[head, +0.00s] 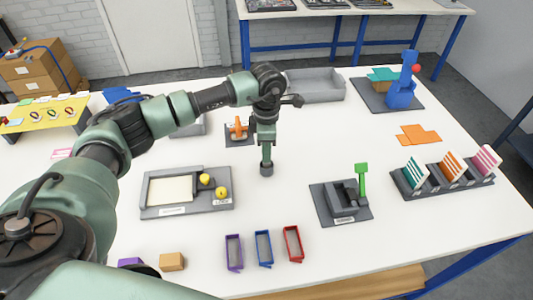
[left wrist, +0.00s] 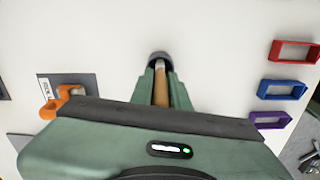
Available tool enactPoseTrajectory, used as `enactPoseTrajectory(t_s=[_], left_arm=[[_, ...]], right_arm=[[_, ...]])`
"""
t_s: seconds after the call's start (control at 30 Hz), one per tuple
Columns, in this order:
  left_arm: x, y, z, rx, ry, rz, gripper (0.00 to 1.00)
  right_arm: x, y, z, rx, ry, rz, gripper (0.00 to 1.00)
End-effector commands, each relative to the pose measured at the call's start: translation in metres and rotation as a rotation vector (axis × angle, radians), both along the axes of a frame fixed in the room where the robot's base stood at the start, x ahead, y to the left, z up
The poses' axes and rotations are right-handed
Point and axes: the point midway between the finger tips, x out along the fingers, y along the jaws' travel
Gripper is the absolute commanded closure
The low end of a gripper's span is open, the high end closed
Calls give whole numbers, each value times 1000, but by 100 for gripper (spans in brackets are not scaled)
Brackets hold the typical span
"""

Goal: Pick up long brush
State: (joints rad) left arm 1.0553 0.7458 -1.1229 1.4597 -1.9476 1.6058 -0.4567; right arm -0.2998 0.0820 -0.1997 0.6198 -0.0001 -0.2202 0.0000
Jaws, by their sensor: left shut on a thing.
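My left gripper (head: 267,145) points down over the middle of the white table and is shut. The left wrist view shows its green fingers (left wrist: 160,92) closed around a slim brown wooden handle (left wrist: 161,88), which looks like the long brush. The handle runs towards a round dark grey piece (head: 266,169) just below the fingertips, which also shows in the left wrist view (left wrist: 159,56). I cannot tell whether this piece is the brush's end or a holder around it, or whether it touches the table. My right gripper is not in view.
An orange item (head: 238,130) on a dark pad stands behind left. A grey tray (head: 150,209) with yellow pieces lies left. Purple (head: 234,252), blue (head: 264,248) and red (head: 293,244) frames lie in front. A grey fixture (head: 341,200) with a green lever stands right.

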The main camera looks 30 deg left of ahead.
Motion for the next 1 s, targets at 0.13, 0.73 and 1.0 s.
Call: enactPoseTrajectory(t_s=[0.13, 0.73, 1.0], left_arm=[[1, 1, 19, 0, -4, -1, 100], [0, -1, 165, -1, -4, -1, 100], [0, 0, 190, 0, 0, 0, 100]], right_arm=[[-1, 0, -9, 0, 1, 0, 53], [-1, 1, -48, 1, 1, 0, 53], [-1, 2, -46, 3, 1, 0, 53]])
